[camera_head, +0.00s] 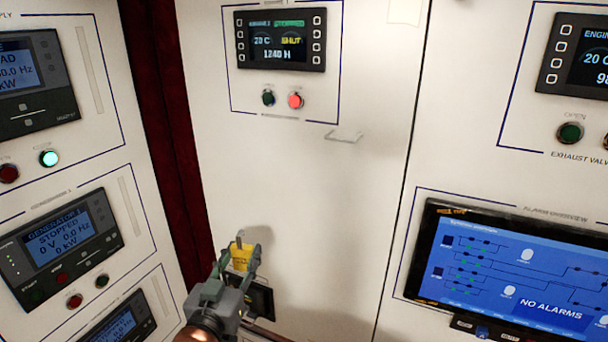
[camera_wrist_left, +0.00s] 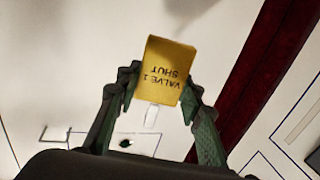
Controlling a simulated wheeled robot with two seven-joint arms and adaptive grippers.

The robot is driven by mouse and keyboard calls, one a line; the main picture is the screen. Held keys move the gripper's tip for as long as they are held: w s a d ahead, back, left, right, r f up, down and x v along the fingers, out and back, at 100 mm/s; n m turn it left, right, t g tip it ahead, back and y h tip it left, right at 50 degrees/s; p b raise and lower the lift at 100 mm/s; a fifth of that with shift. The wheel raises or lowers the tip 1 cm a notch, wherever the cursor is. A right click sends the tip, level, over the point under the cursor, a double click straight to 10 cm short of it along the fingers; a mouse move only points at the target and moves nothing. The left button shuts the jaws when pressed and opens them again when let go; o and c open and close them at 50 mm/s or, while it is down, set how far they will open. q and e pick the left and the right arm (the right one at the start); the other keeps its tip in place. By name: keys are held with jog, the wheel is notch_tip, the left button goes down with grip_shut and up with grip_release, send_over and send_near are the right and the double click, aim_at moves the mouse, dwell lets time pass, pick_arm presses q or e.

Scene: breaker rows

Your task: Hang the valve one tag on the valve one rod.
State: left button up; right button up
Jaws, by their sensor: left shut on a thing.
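The yellow valve one tag (camera_wrist_left: 170,70) is between the fingertips of my left gripper (camera_wrist_left: 163,84), which is shut on it. Its printing, VALVE 1 SHUT, appears upside down in the left wrist view. In the head view the tag (camera_head: 240,256) and my left gripper (camera_head: 244,262) are low in front of the white cabinet door. A small pale rod (camera_head: 345,135) sticks out of that door, below the display with the red and green buttons. The tag is well below and left of it, apart from it. My right gripper is not in view.
A large alarm screen (camera_head: 510,270) is on the right panel. Generator panels (camera_head: 68,243) stand at the left, past a dark red strip (camera_head: 165,120). The door between tag and rod is bare.

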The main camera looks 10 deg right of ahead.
pick_arm(q)
jog(key=s+d+r+m+h+p, duration=0.1)
jog(key=s+d+r, duration=0.1)
jog(key=r, duration=0.3)
jog(key=s+d+r+g+h+p, duration=0.1)
jog(key=d+r, duration=0.2)
jog(key=r, duration=0.1)
jog(key=s+d+r+m+h+p, duration=0.1)
jog(key=s+d+r, duration=0.1)
jog(key=r, duration=0.3)
jog(key=m+g+h+p, duration=0.1)
jog(key=p, duration=0.2)
send_near(345, 152)
jog(key=shift+r+b+x, duration=0.2)
jog(key=shift+x, duration=0.7)
jog(key=shift+r+b+x, duration=0.15)
jog(key=shift+x, duration=0.7)
jog(key=shift+r+b+x, duration=0.2)
jog(key=shift+x, duration=0.7)
jog(key=shift+f+b, duration=0.35)
jog(key=shift+f, duration=0.25)
jog(key=o, duration=1.1)
jog(key=shift+o, duration=0.6)
jog(key=shift+a, duration=0.1)
